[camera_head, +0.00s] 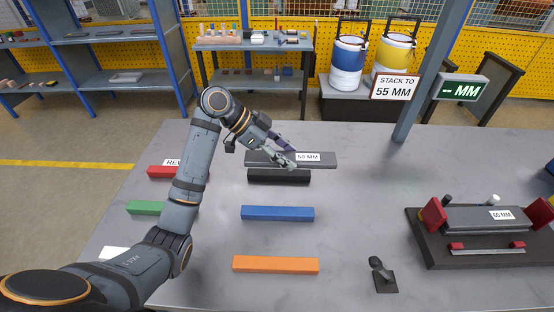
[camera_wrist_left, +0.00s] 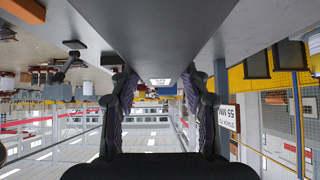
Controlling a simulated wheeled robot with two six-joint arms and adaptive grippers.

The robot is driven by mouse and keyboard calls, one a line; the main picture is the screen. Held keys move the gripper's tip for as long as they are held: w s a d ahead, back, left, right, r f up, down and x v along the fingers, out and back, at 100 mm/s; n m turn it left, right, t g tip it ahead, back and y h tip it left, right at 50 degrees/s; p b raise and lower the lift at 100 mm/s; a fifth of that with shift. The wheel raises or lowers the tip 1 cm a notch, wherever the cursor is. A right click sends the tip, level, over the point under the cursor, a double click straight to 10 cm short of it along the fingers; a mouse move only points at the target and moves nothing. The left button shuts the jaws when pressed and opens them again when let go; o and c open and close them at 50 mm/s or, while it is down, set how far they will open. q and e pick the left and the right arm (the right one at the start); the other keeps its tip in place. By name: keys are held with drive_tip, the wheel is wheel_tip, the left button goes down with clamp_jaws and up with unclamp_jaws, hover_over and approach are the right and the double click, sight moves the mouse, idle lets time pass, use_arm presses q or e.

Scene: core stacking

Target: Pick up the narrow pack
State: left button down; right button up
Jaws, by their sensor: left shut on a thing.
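A long grey pack (camera_head: 318,163) with a white label that seems to read 56 MM lies across the back middle of the table, just above or on a black bar (camera_head: 280,177). I cannot tell whether they touch. My left gripper (camera_head: 284,159) is shut on the grey pack near its middle. In the left wrist view the pack (camera_wrist_left: 150,30) runs between the two fingers (camera_wrist_left: 160,80). Another grey pack (camera_head: 470,217), labelled in MM, sits in a dark fixture (camera_head: 430,252) at the right. My right gripper is not in view.
Blue (camera_head: 278,213), orange (camera_head: 276,265), red (camera_head: 160,172) and green (camera_head: 145,208) bars lie on the table. A small black stand (camera_head: 384,282) is near the front. A post (camera_head: 415,90) stands at the back beside a 55 MM sign (camera_head: 395,87). The table's middle right is clear.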

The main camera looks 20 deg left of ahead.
use_arm(q)
drive_tip(key=s+d+r, duration=0.1)
drive_tip(key=d, duration=0.1)
drive_tip(key=s+d+r, duration=0.1)
drive_tip(key=s, duration=0.1)
drive_tip(key=s+d+r, duration=0.1)
drive_tip(key=s+d, duration=0.1)
drive_tip(key=shift+s+d+r, duration=0.15)
drive_tip(key=shift+s+d, duration=0.1)
drive_tip(key=shift+d, duration=0.1)
